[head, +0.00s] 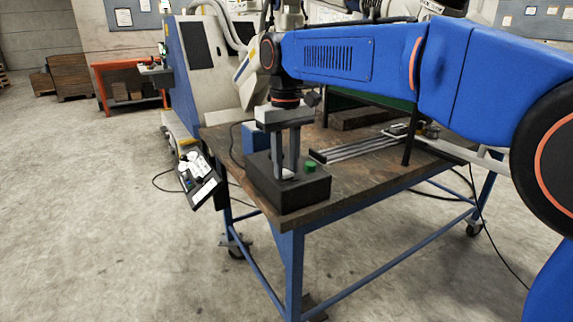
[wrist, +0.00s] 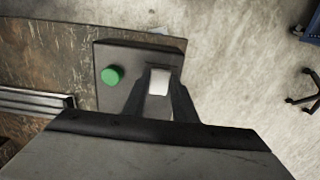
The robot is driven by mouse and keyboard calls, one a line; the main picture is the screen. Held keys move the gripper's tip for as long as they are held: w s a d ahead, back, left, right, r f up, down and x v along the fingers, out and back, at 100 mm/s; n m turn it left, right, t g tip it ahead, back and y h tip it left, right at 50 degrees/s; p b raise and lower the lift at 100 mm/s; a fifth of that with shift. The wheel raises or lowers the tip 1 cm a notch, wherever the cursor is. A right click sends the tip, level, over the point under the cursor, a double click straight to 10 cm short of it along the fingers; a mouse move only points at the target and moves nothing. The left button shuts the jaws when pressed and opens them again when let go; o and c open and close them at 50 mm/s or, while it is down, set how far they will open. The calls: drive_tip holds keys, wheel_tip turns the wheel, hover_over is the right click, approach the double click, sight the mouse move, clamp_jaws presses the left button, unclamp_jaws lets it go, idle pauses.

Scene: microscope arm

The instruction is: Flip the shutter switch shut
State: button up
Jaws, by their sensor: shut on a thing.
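A dark box (head: 306,187) stands on the near corner of the workbench, and its grey top (wrist: 118,62) shows in the wrist view. A green round button (head: 309,164) is on the box top; it also shows in the wrist view (wrist: 112,75). A small white switch (head: 287,174) is on the same top and shows in the wrist view (wrist: 159,82). My gripper (head: 287,168) points straight down over the box. Its fingers (wrist: 160,84) stand on both sides of the white switch and are shut on it. The switch's lower part is hidden.
The workbench (head: 345,190) has a worn brown top and blue legs. Metal rails (head: 355,148) lie behind the box. A control pendant (head: 198,182) hangs at the bench's left edge. The floor in front is clear.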

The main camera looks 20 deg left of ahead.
sight(286, 173)
drive_tip(key=o, duration=1)
drive_tip(key=shift+o, duration=0.2)
wheel_tip(286, 173, up, 18)
drive_tip(key=shift+f, duration=0.25)
